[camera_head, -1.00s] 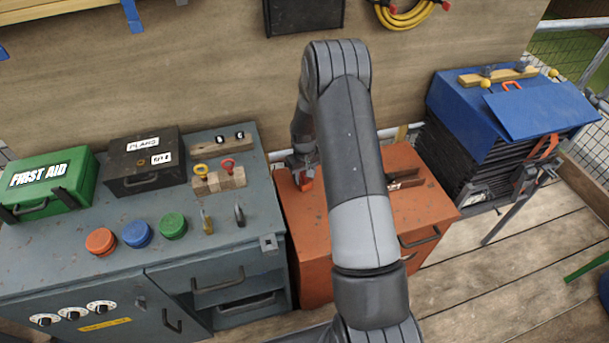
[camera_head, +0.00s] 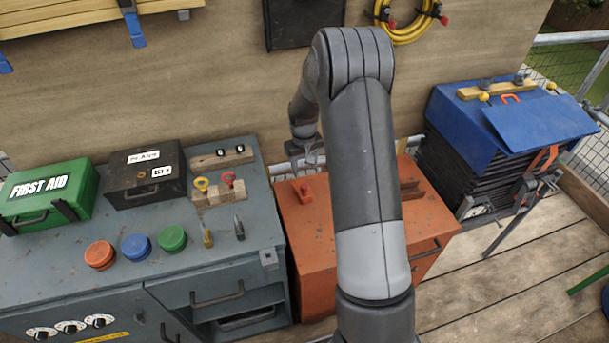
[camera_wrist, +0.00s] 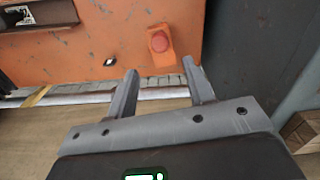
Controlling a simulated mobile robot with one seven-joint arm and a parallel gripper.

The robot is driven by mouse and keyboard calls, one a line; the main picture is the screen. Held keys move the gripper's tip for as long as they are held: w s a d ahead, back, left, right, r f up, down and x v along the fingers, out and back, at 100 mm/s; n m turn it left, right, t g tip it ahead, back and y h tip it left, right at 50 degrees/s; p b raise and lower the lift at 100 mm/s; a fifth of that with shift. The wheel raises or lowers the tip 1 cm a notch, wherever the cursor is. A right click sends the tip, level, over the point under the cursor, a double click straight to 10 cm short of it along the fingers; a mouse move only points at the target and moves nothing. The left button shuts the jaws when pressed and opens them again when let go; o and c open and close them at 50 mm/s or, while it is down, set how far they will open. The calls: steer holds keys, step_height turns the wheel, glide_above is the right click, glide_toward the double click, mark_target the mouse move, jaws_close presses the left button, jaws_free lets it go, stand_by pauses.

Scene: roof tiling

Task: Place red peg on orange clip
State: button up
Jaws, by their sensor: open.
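A red-ringed peg (camera_head: 227,181) stands upright in a small wooden block on the grey cabinet, right of a yellow-ringed peg. An orange loop-shaped clip (camera_head: 510,98) shows on the blue cover at the right. A larger orange clamp (camera_head: 545,158) hangs at that stack's side; I cannot tell which is the task's clip. My gripper (camera_head: 306,163) is above the orange cabinet, right of the red-ringed peg and far left of the clips. In the wrist view my gripper (camera_wrist: 160,69) is open, with nothing between its fingers.
A black case (camera_head: 145,178) and first aid box (camera_head: 48,195) stand at the left.

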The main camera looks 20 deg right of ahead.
steer(key=s+a+r+t, duration=0.1)
steer(key=s+a+r, duration=0.1)
steer(key=s+r, duration=0.65)
steer(key=s+a+r+t, duration=0.15)
steer(key=s+r, duration=0.25)
steer(key=r, duration=1)
steer(key=s+a+r+m+t, duration=0.1)
steer(key=s+r, duration=0.2)
steer(key=s, duration=0.7)
steer(key=s+a+r+t, duration=0.1)
steer(key=s+r, duration=0.3)
steer(key=s, duration=0.7)
steer(key=shift+s+a+r+m+t, duration=0.15)
steer(key=shift+s+a+m+t, duration=0.1)
steer(key=shift+m+t, duration=0.25)
